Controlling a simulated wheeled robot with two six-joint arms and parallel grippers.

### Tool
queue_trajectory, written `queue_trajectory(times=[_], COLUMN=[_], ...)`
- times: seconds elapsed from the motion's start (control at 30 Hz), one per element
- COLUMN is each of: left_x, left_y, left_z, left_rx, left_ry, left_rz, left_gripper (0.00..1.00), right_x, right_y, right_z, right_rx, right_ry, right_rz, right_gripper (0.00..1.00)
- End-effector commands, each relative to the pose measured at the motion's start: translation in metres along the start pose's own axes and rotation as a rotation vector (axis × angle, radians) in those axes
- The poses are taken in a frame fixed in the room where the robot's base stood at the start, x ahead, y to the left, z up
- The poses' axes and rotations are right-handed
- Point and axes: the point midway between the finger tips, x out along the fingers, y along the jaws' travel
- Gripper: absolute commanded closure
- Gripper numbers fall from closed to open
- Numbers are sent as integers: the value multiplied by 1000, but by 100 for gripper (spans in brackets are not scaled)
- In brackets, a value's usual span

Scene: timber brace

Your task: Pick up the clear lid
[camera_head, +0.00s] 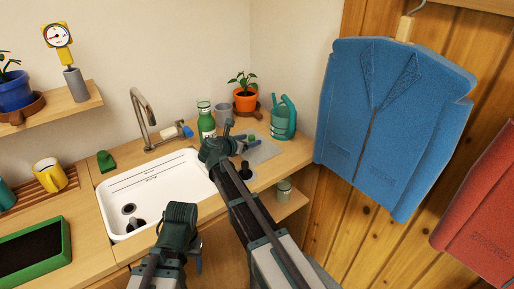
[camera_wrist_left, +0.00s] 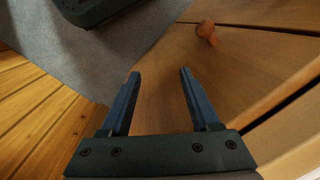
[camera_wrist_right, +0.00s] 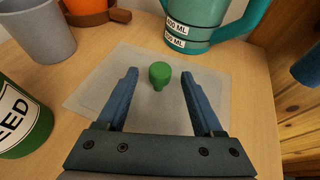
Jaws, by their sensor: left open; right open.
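The clear lid (camera_wrist_right: 95,88) is a flat, see-through square sheet with a green knob (camera_wrist_right: 159,75), lying on the wooden counter. In the head view the lid (camera_head: 265,152) is at the counter's right end, partly hidden by my right arm. My right gripper (camera_wrist_right: 160,73) is open above the lid, its fingers to either side of the knob but appearing short of enclosing it. In the head view my right gripper (camera_head: 243,147) is beside the knob. My left gripper (camera_wrist_left: 160,73) is open and empty, low in front of wooden cabinet fronts.
A white sink (camera_head: 172,178) is left of my right arm. A round cabinet knob (camera_wrist_left: 206,32) is near my left gripper.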

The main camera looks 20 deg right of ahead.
Motion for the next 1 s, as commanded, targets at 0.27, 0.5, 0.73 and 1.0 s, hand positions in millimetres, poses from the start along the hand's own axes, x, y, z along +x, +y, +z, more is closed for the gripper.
queue_trajectory(times=[0.27, 0.5, 0.73, 1.0], left_x=[1, 1, 1, 1], left_y=[0, 0, 0, 0], left_z=[0, 0, 0, 0], left_rx=[0, 0, 0, 0], left_ry=[0, 0, 0, 0], left_rz=[0, 0, 0, 0], left_gripper=[37, 37, 37, 37], right_x=[2, 2, 2, 2], right_y=[1, 1, 1, 1], right_z=[0, 0, 0, 0], right_rx=[0, 0, 0, 0], right_ry=[0, 0, 0, 0], right_rz=[0, 0, 0, 0], right_gripper=[37, 80, 100, 100])
